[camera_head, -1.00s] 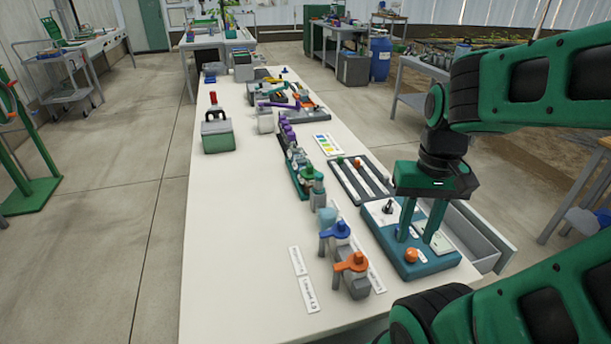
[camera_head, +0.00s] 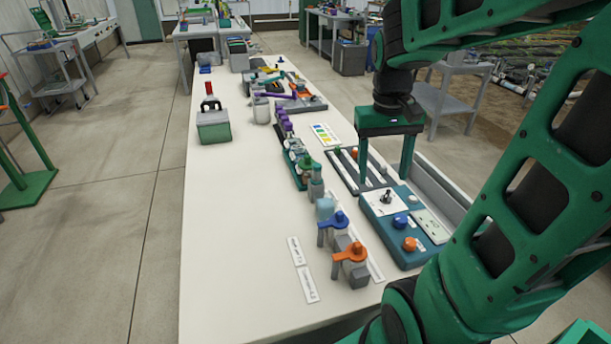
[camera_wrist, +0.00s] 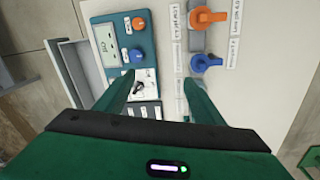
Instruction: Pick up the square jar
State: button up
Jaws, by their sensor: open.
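No thing is clearly marked as the square jar. A small pale blue, boxy container (camera_head: 325,208) stands on the bench behind the blue-handled valve and may be it. A whitish container with a grey top (camera_head: 261,111) stands farther back. My gripper (camera_head: 384,178) is open and empty, its fingers pointing down over the far part of the teal control box (camera_head: 405,258), right of the pale blue container. In the wrist view, my gripper (camera_wrist: 158,85) spreads its fingers above the control box's edge; I cannot make out a jar between them.
A blue-handled valve (camera_head: 338,222) and an orange-handled valve (camera_head: 350,254) stand near the bench's front. A dark slotted tray (camera_head: 343,172) lies behind the control box. A green box with a red-topped handle (camera_head: 214,127) stands at left.

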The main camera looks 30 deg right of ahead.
jog(key=w+n, duration=0.1)
jog(key=w, duration=1.2)
jog(key=n+y, duration=0.1)
jog(key=n, duration=0.1)
send_over(308, 161)
jog(key=f, duration=0.5)
jog(key=shift+w+d, duration=0.2)
jog(key=shift+w, duration=0.15)
jog(key=shift+w+f, duration=0.15)
jog(key=shift+f, duration=0.2)
notch_tip(308, 161, down, 10)
jog(key=shift+f, duration=0.15)
jog(key=c, duration=0.8)
